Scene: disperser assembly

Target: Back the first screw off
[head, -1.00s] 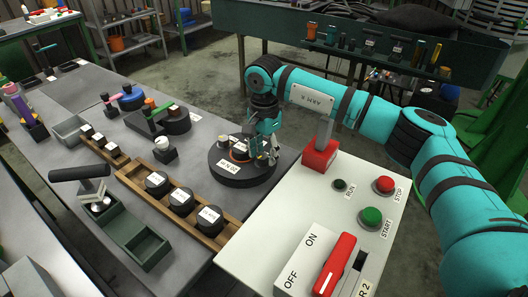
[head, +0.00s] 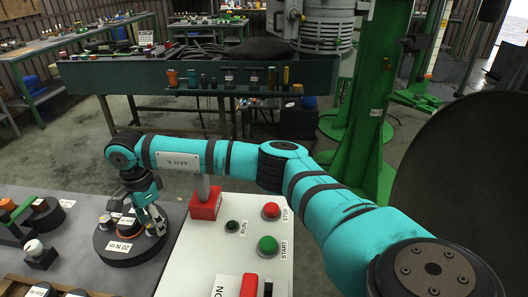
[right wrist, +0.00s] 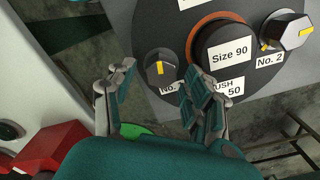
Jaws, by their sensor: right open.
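The first screw, labelled No. 1 (right wrist: 161,70), has a dark round head with a yellow mark in the right wrist view. My right gripper (right wrist: 155,85) is open, with one finger to the left of this screw and the other to its lower right; I cannot tell whether either touches it. The No. 2 screw (right wrist: 288,31) shows a silvery side at the upper right. Between them is a black cap (right wrist: 228,50) labelled Size 90. In the head view, my right gripper (head: 153,220) is over the right side of the round black fixture (head: 122,262). My left gripper is not in view.
A pale control panel (head: 205,245) with a red STOP button (head: 271,211) and green START button (head: 268,246) stands right of the fixture. A red block (head: 205,208) with a grey upright is close to my right arm. A white-topped knob (head: 34,247) stands left of the fixture.

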